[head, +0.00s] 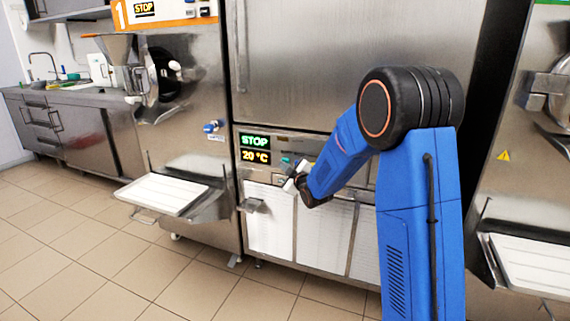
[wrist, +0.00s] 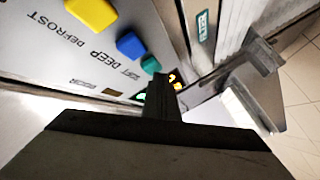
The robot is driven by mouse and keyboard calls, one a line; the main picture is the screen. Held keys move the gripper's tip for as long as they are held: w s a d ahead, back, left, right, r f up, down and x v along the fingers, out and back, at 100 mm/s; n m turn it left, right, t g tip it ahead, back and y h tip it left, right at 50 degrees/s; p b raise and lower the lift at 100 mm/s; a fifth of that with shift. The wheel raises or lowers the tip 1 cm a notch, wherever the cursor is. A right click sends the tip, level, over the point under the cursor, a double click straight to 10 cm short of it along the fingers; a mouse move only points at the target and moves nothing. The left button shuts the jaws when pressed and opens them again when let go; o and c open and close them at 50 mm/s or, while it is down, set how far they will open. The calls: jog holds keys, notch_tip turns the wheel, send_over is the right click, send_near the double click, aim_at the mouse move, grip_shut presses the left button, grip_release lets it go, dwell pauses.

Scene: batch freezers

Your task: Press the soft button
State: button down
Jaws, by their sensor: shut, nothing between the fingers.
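The soft button is the teal button (wrist: 150,64) at the end of a row in the wrist view, beside a label partly read as soft. A blue button (wrist: 130,45) labelled DEEP and a yellow button (wrist: 92,14) labelled DEFROST sit beside it. In the head view the teal button (head: 285,160) shows small, right of the display. My gripper (head: 290,184) is shut and empty in front of the panel, just below the buttons. In the wrist view its dark fingertips (wrist: 160,88) appear close to the teal button; whether they touch it I cannot tell.
A lit display (head: 255,149) reads STOP and 20 °C. A metal latch (head: 252,205) juts out below the panel. A machine with a white tray (head: 163,194) stands at left, another with a white tray (head: 535,262) at right. The tiled floor in front is clear.

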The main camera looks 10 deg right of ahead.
jog(key=shift+w+d, duration=0.25)
jog(key=shift+w, duration=0.1)
dwell(0.6)
jog(key=shift+s+a, duration=0.55)
jog(key=shift+s, duration=0.2)
dwell(0.3)
jog(key=s+a, duration=0.1)
jog(key=s, duration=0.1)
jog(key=s+a, duration=0.2)
dwell(0.4)
dwell(0.5)
